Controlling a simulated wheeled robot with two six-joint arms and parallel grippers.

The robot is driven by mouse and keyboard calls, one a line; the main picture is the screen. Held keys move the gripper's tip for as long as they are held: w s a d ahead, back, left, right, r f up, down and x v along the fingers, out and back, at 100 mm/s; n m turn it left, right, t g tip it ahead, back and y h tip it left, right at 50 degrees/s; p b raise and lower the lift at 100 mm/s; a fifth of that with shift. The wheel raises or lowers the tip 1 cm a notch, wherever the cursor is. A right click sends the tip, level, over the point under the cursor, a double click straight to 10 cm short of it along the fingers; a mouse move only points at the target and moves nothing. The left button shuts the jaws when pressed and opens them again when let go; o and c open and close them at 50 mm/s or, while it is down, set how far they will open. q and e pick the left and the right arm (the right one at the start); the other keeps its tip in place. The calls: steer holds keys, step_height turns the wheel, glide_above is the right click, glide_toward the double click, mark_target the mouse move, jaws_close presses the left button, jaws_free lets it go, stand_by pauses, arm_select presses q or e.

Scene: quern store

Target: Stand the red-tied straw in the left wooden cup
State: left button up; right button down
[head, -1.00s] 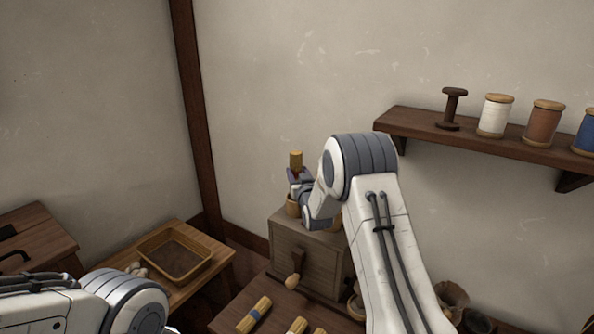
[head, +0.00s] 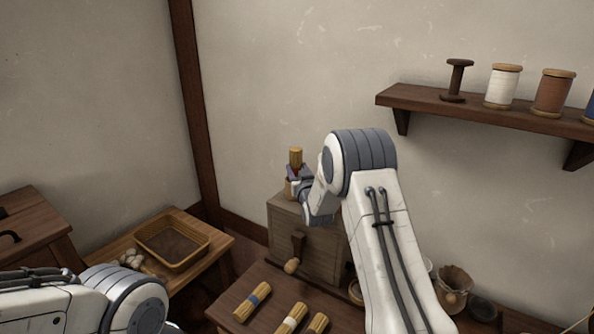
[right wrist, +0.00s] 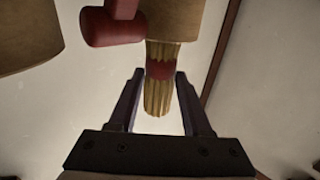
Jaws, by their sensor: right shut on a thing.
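The red-tied straw (head: 296,157) stands upright in my right gripper (head: 297,176), above the left end of the wooden chest. In the right wrist view the straw (right wrist: 158,98) and its red tie show between the fingers of the right gripper (right wrist: 155,85), which is shut on it. The left wooden cup (head: 288,189) is directly below, partly hidden by the gripper. In the wrist view that cup (right wrist: 176,18) hides the straw's lower end, which seems to be inside its rim. My left gripper is out of view.
The chest (head: 310,243) bears the cup. Another cup (right wrist: 25,35) shows in the wrist view, beside a red-brown rounded part (right wrist: 112,27). Several straw bundles, one blue-tied (head: 252,302), lie on the table. A tray (head: 172,243) stands left; a shelf (head: 480,112) is at right.

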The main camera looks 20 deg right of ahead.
steer(key=shift+c, duration=1.3)
jaws_free()
steer(key=shift+s+a, duration=0.1)
steer(key=shift+s, duration=0.4)
steer(key=s+a+b, duration=0.1)
steer(key=s+b, duration=0.1)
steer(key=s, duration=0.7)
steer(key=shift+s+b, duration=0.25)
steer(key=shift+b, duration=0.05)
steer(key=shift+a, duration=0.2)
